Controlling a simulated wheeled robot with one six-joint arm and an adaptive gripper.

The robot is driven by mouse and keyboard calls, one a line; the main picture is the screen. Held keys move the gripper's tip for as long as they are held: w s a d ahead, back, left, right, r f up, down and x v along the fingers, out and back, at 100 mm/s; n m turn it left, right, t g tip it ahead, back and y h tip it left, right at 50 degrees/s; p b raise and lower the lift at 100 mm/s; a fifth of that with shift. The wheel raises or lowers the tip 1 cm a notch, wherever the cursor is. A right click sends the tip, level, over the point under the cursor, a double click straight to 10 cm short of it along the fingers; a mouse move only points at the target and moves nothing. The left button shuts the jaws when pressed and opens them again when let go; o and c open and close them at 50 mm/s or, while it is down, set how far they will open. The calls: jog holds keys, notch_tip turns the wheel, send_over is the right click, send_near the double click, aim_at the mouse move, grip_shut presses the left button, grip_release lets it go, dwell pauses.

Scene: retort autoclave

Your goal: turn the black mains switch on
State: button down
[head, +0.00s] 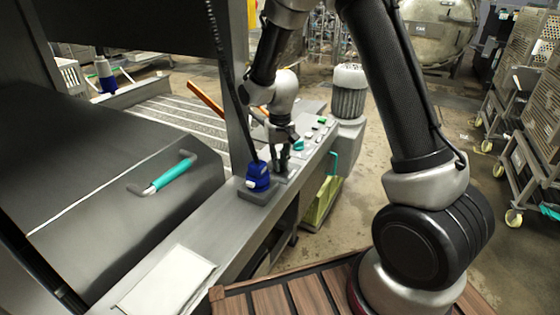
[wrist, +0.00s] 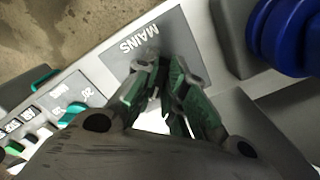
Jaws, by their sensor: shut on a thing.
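The grey plate marked MAINS (wrist: 133,42) lies on the sloping panel, and my gripper (wrist: 160,75) is over it in the wrist view. The green-padded fingers are shut on the black mains switch, which they almost wholly hide; its exact turn angle cannot be told. In the head view my gripper (head: 283,162) points down at the near end of the control panel, just right of the blue plug, and the switch is hidden there too.
A blue plug (head: 257,177) stands close left of my gripper; it also shows in the wrist view (wrist: 290,35). A teal knob (head: 298,145) and several small buttons (wrist: 25,140) lie along the panel. A teal-handled lid (head: 110,200) is at left. An orange bar (head: 205,98) rises behind.

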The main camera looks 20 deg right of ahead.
jog(key=c, duration=1.5)
grip_release()
jog(key=shift+r, duration=0.15)
notch_tip(320, 180, up, 12)
jog(key=shift+f, duration=0.1)
